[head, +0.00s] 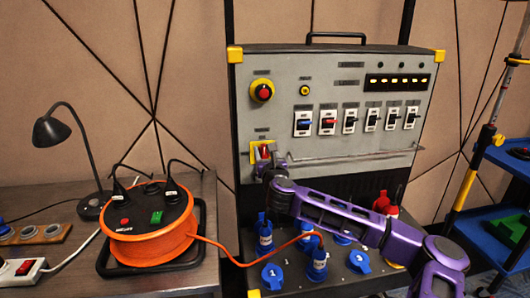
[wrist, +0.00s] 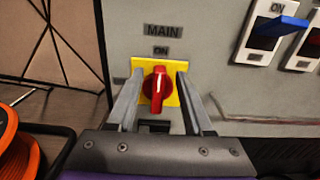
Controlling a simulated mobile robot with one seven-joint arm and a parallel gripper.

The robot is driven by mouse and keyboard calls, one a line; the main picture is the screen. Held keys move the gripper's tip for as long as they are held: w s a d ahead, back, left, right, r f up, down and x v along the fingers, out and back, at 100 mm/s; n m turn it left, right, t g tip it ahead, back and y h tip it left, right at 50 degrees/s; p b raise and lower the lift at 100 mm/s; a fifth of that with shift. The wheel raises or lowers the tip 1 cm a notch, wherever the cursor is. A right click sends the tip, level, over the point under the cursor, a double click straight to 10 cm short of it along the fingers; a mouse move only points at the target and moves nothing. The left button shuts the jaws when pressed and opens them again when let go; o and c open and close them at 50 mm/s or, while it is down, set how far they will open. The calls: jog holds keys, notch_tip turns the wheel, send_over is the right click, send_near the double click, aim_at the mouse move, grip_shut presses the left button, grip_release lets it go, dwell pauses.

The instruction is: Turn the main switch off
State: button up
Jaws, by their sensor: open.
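The main switch is a red rotary knob (wrist: 158,84) on a yellow square plate (wrist: 142,97), below the labels "MAIN" and "ON" in the wrist view. A white line on the knob points up toward "ON", and its handle stands upright. In the head view the knob (head: 264,150) is at the lower left of the grey panel, partly hidden by my arm. My gripper (wrist: 155,76) is open, with one finger on each side of the knob. Gaps show between the fingers and the knob. The head view also shows my gripper (head: 268,163) at the switch.
A red emergency button (head: 263,91) sits above the switch. Several breaker switches (head: 328,122) are to its right, above a thin rail (head: 350,155). An orange cable reel (head: 150,225) and a lamp (head: 52,131) stand on the left table.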

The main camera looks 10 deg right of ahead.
grip_shut()
dwell(0.3)
jog(key=shift+a+n, duration=0.1)
jog(key=shift+n, duration=0.2)
jog(key=n, duration=0.2)
jog(key=shift+a+n, duration=0.3)
jog(key=shift+a, duration=0.1)
jog(key=f+n+b, duration=0.1)
jog(key=n, duration=0.4)
jog(key=a+f+n+b, duration=0.1)
jog(key=n, duration=0.3)
jog(key=a+f+n+b, duration=0.1)
jog(key=n, duration=0.4)
jog(key=shift+a+n, duration=0.1)
jog(key=shift+n, duration=0.2)
